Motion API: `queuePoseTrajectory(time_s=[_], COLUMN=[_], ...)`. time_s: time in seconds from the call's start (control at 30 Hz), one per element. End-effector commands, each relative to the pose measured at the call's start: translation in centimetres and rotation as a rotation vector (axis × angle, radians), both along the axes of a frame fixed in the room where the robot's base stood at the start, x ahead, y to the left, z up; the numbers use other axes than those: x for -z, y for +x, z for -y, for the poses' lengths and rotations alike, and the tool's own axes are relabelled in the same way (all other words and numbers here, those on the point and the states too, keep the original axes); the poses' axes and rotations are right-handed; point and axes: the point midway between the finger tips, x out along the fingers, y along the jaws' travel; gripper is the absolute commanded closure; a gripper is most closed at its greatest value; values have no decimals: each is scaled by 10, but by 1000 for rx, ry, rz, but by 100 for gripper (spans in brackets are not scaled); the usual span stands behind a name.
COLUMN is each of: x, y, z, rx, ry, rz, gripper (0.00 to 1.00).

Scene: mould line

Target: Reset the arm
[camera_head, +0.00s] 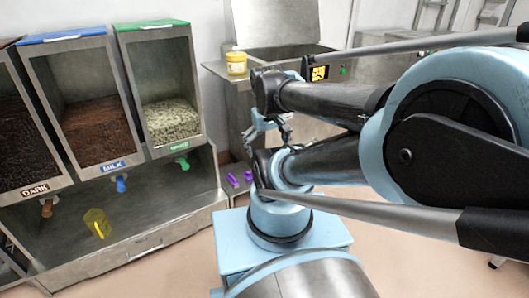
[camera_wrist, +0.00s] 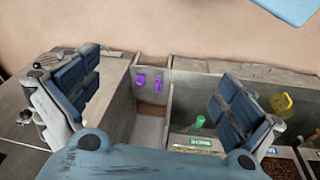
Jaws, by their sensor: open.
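My arm is folded in front of the body camera and fills much of the right side of the head view. My gripper (camera_head: 267,128) hangs in mid-air beyond my blue arm base, to the right of the dispensers. In the wrist view, my gripper (camera_wrist: 160,85) has its two blue-padded fingers spread wide apart. Nothing is between them. Parts of the gripper are hidden behind my arm links in the head view.
Dispensers labelled DARK (camera_head: 35,190), MILK (camera_head: 113,166) and a green-labelled one (camera_head: 178,145) stand left. Two purple pieces (camera_head: 240,179) are in a grey recess. A yellow tub (camera_head: 237,63) stands on a metal cabinet.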

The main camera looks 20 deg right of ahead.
Motion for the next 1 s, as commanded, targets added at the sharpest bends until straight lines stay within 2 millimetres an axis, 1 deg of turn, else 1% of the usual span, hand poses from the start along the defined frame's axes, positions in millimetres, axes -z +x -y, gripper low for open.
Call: queuePoseTrajectory(time_s=[0.03, 0.1, 0.23, 0.73, 0.8, 1.0], x=[5, 8, 12, 12, 17, 16], y=[-7, -13, -19, -19, -10, -10], z=[-3, -8, -12, -12, -12, -12], rx=[33, 70, 104, 106, 106, 106], ry=[27, 59, 88, 89, 88, 88], rz=[-3, -7, -10, -10, -21, -22], gripper=[0, 0, 0, 0, 0, 0])
